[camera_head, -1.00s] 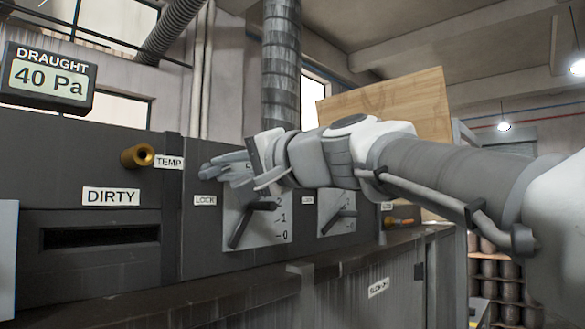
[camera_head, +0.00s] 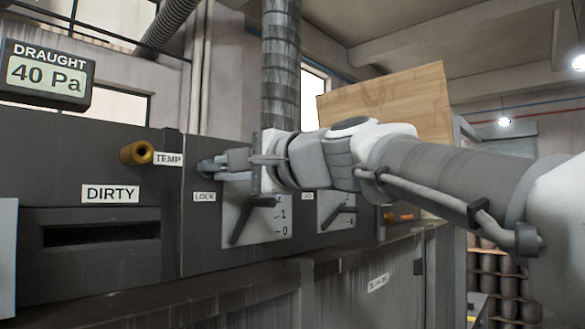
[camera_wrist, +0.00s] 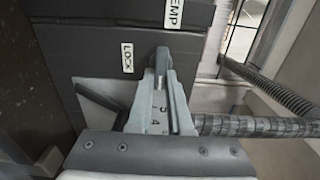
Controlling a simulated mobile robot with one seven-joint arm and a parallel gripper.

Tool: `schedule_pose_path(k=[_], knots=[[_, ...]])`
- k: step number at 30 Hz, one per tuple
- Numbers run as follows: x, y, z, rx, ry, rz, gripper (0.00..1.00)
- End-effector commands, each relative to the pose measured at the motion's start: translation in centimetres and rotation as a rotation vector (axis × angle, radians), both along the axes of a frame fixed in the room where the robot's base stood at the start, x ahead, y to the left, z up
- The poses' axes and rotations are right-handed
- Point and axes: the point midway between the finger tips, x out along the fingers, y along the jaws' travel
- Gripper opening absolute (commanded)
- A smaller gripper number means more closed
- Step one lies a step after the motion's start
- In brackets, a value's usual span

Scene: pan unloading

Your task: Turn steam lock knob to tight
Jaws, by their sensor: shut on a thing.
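The steam lock knob (camera_wrist: 162,58) is a small grey piece above and beside the white LOCK label in the wrist view. The LOCK label (camera_wrist: 127,58) also shows in the head view (camera_head: 204,197), below the fingertips. My gripper (camera_head: 212,166) points left along the dark panel. In the wrist view my two fingers (camera_wrist: 161,72) come together on the knob and are shut on it. The fingers hide part of the knob, and its exact turn angle is hard to tell.
A numbered lever plate (camera_head: 270,224) lies just under my gripper, with a second plate (camera_head: 336,212) to its right. A brass fitting (camera_head: 137,153) sticks out beside the TEMP label. The draught display (camera_head: 46,75) reads 40 Pa. A ledge (camera_head: 200,278) runs below.

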Motion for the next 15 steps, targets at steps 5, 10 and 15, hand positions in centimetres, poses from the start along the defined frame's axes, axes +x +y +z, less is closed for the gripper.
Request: schedule_pose_path(k=[5, 10, 15], knots=[[0.0, 0.04, -0.1, 0.0, 0.004, 0.001, 0.0], [0.01, 0.03, -0.09, 0.0, 0.003, 0.001, 0.37], [0.01, 0.02, -0.06, 0.0, 0.001, 0.001, 0.47]])
